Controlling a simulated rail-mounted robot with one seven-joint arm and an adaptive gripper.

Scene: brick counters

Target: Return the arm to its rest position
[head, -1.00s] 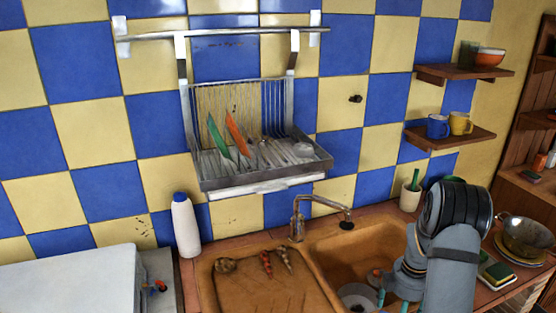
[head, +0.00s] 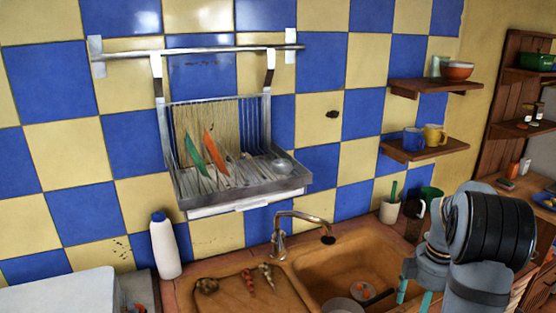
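My arm (head: 470,240) stands at the lower right of the head view, folded, with its black ringed joint uppermost. My gripper (head: 414,293) hangs below it over the right side of the sink basin. Its two teal fingers are apart, with nothing seen between them. The lower parts of the fingers are cut off by the bottom edge of the picture.
The sink (head: 350,260) has a faucet (head: 300,218) and dishes (head: 345,305) in it. A wall dish rack (head: 240,195) holds plates and cutlery. A white bottle (head: 165,248) stands left of the sink. Wall shelves (head: 425,148) hold mugs and bowls.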

